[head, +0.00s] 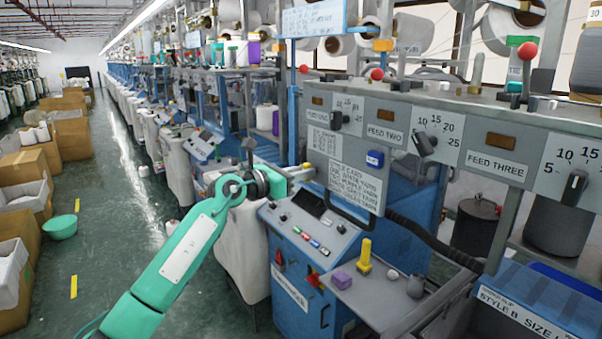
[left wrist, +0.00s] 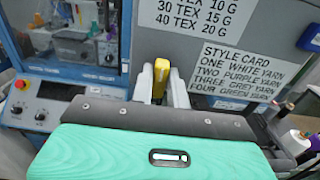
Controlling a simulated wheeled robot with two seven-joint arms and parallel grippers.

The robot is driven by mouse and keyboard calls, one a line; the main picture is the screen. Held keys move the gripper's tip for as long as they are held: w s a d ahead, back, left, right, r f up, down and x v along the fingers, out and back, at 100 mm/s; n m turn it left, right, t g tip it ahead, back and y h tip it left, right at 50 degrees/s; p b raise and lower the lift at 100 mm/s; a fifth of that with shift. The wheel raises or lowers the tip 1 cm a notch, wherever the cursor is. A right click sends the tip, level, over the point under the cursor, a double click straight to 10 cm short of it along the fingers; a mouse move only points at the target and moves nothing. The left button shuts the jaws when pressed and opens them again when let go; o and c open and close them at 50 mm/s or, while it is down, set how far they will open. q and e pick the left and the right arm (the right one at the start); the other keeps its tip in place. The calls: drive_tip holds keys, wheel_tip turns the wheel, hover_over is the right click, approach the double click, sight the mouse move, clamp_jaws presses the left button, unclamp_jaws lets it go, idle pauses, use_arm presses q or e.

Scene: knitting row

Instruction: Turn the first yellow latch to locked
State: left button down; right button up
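The yellow latch (head: 307,165) is a small yellow piece at the left edge of the grey panel. It shows upright in the left wrist view (left wrist: 161,76), where its lower part is between the fingers. My left gripper (head: 300,173) reaches it from the left. In the left wrist view, the pale fingers (left wrist: 163,88) stand one on each side of the latch and appear closed on it, with little or no gap. The latch's base is hidden. My right gripper is in neither view.
The panel (head: 345,180) carries dark knobs and a style card (left wrist: 235,74). Below are a blue control box (head: 300,240) and a grey shelf (head: 375,300) holding a yellow post (head: 365,257) and a purple block (head: 342,280). A black hose (head: 430,240) runs right.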

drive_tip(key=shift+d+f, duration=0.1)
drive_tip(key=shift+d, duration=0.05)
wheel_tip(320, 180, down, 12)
drive_tip(key=b, duration=1.2)
use_arm(q)
drive_tip(key=shift+s+d+f+m+b, duration=0.1)
drive_tip(key=shift+m+b, duration=1.15)
drive_tip(key=shift+m, duration=1.8)
drive_tip(key=shift+f+m+b, duration=0.1)
drive_tip(key=shift+m+b, duration=1.2)
drive_tip(key=shift+m, duration=1.7)
drive_tip(key=shift+s+d+f+m+b, duration=0.1)
drive_tip(key=shift+m+b, duration=1.15)
drive_tip(key=shift+m, duration=1.8)
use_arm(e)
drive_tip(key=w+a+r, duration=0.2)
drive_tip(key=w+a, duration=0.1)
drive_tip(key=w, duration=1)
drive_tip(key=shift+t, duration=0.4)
use_arm(q)
drive_tip(key=c, duration=1.4)
unclamp_jaws()
drive_tip(key=shift+a, duration=0.1)
